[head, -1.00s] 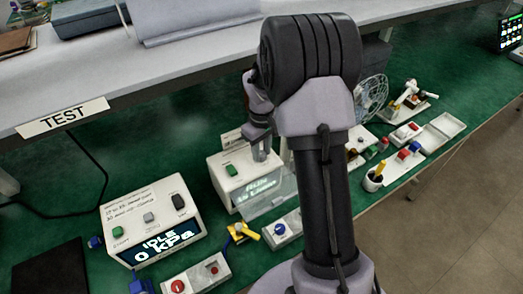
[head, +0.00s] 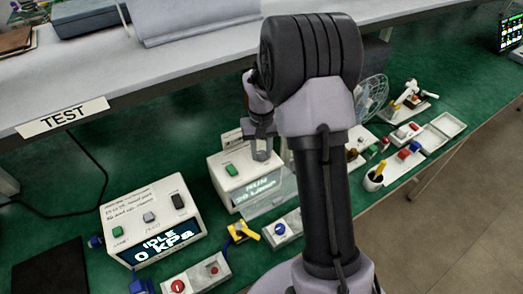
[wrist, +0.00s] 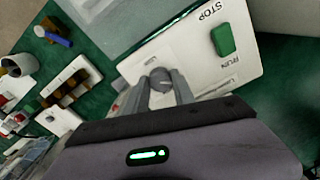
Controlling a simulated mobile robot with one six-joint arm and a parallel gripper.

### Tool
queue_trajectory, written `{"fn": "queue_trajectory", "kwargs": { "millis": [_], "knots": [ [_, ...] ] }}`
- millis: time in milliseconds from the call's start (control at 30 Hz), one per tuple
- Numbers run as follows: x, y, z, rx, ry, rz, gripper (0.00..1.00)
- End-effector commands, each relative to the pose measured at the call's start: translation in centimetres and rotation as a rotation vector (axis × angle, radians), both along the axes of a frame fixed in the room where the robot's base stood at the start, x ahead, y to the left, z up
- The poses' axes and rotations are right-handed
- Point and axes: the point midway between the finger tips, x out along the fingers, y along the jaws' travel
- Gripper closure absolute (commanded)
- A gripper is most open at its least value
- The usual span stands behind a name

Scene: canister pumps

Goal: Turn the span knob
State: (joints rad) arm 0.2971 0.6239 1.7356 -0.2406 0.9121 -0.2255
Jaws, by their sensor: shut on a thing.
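My gripper (wrist: 160,88) is shut on a round grey knob (wrist: 160,76) on top of a white box-shaped unit (wrist: 240,72) in the wrist view. The label beside the knob is too small to read, so I cannot tell for sure that it is the span knob. In the head view my gripper (head: 262,150) comes down on the back right of this unit (head: 226,182) and hides the knob. A green switch (wrist: 222,40) sits between the words STOP and RUN. The unit's lit display (head: 263,189) is hard to read.
A second white unit (head: 149,207) reading IDLE 0 kPa stands to the left. Small boxes with a red knob (head: 178,286) and a blue knob (head: 280,229) are in front. A wire-guarded fan (head: 372,92) stands to the right. A shelf (head: 190,62) overhangs behind.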

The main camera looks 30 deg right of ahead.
Motion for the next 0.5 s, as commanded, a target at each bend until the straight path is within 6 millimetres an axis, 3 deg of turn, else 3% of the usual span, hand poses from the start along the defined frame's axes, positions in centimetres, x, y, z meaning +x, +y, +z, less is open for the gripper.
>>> {"fn": "queue_trajectory", "kwargs": {
  "millis": [500],
  "knots": [
    [0.06, 0.02, 0.06, 0.0, -0.001, -0.287, 1.0]
  ]
}}
